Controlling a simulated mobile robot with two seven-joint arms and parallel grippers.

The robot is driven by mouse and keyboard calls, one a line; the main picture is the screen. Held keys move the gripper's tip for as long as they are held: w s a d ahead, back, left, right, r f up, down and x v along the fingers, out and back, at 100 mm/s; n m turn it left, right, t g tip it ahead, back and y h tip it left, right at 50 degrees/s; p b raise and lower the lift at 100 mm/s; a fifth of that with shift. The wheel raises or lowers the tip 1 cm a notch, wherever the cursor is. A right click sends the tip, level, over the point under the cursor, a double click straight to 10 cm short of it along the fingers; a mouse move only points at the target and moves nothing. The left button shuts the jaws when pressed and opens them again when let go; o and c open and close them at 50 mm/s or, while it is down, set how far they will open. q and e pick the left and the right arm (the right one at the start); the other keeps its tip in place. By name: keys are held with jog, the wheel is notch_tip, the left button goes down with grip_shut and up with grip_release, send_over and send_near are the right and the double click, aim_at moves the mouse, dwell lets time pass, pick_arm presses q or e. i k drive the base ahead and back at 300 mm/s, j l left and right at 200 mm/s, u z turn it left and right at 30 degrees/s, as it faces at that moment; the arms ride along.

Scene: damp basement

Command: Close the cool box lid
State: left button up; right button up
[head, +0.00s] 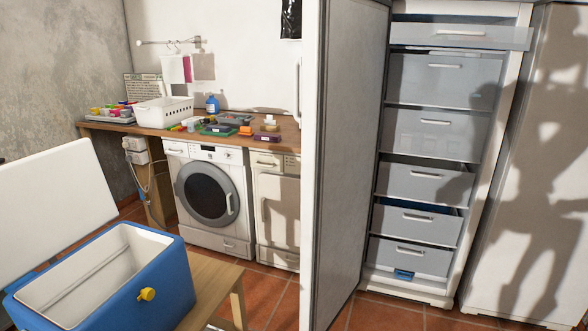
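The blue cool box (155,272) stands at the lower left on a wooden bench or low table. Its white lid (52,205) is swung up and back, tilted away to the left, so the box is open. The white inside looks empty as far as I can see. A yellow knob (147,294) sits on its front side. Neither of my grippers shows in the head view.
The wooden support (215,285) has free room right of the box. A tall freezer with drawers (440,80) has its door (345,150) standing open. A washing machine (208,192) stands under a cluttered worktop (285,133). Tiled floor shows between.

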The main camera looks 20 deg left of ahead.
aim_at(51, 200)
jog(key=k+j+z, duration=0.1)
jog(key=k+j, duration=0.4)
jog(key=j, duration=0.2)
jog(key=k+j, duration=0.1)
jog(key=j, duration=0.2)
jog(key=k+j+z, duration=0.15)
jog(key=j, duration=0.45)
jog(key=j+z, duration=0.1)
jog(key=j, duration=0.35)
jog(key=k+j+z, duration=0.1)
jog(key=j, duration=0.35)
jog(key=j+z, duration=0.1)
jog(key=j, duration=0.8)
jog(key=k+j+z, duration=0.1)
jog(key=j, duration=0.8)
